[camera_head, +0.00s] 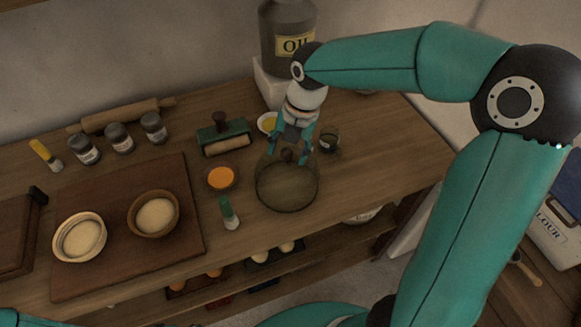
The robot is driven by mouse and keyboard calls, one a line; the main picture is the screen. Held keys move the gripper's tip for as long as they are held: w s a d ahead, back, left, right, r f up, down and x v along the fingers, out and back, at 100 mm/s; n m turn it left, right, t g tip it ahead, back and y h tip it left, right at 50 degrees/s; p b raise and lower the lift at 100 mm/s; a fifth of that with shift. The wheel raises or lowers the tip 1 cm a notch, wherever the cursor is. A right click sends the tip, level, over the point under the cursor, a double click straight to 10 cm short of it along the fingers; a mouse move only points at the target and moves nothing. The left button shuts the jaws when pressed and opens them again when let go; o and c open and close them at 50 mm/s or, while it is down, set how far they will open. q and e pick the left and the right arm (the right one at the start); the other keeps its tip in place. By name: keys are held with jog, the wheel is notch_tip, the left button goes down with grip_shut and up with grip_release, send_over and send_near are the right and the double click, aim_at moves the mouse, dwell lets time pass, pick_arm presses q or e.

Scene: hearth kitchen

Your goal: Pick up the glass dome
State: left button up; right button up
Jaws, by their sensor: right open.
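The glass dome (287,193) stands on the wooden counter, right of the middle of the picture. It is clear, with a round base and a dark knob (288,155) at its top. My right gripper (289,150) is over the dome, pointing down, with its open fingers at either side of the knob. I cannot tell whether the fingers touch the knob. My left gripper is out of the picture.
The oil container (289,35) stands at the back. The counter's right part is clear.

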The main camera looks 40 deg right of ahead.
grip_shut()
dwell(0.3)
jog(key=shift+r, duration=0.15)
dwell(0.3)
